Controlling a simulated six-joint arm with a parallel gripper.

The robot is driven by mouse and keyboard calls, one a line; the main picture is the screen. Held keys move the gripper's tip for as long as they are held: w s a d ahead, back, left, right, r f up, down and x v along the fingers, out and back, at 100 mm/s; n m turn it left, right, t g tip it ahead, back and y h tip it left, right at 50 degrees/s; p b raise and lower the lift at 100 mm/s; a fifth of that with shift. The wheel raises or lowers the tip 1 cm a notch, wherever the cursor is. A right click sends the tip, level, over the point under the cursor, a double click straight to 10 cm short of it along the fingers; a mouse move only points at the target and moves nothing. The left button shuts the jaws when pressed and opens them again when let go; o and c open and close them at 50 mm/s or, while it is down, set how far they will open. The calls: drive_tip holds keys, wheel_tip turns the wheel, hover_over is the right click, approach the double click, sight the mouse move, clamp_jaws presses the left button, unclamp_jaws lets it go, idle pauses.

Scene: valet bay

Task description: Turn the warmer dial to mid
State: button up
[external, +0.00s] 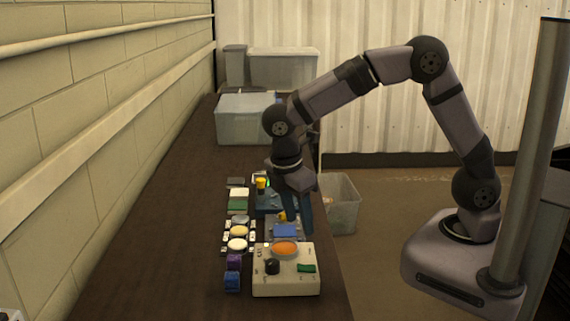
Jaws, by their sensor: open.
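A beige box (286,288) stands near the front end of the brown table. It has a round black dial (272,266) at its left, an orange dome (285,248) at the back and a green switch (306,268) at the right. I take this box to be the warmer; its label marks are too small to read, and I cannot tell the dial's setting. My gripper (299,215) points down, open, above and behind the box, over the blue devices. It is apart from the dial. The fingers partly hide what lies behind them.
Behind the box are a blue panel (286,230) and a dark blue device with a yellow knob (261,183). Round pale buttons (238,245) and purple and blue blocks (233,281) lie to the left. Grey bins (248,128) stand at the back. The table's left side is clear.

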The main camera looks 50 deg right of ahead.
sight(272, 262)
drive_tip(key=s+a+r+n+t+h, duration=0.1)
drive_tip(key=s+a+n+t, duration=0.1)
drive_tip(key=a+n, duration=0.8)
drive_tip(key=shift+w+a+f+m+p, duration=0.2)
drive_tip(key=shift+f+m+p, duration=0.5)
drive_tip(key=shift+f, duration=0.95)
drive_tip(key=shift+w+a+f+m+p, duration=0.15)
drive_tip(key=shift+f+m+p, duration=0.5)
drive_tip(key=shift+f, duration=1)
drive_tip(key=shift+d, duration=0.1)
drive_tip(key=shift+m, duration=0.25)
drive_tip(key=c, duration=1)
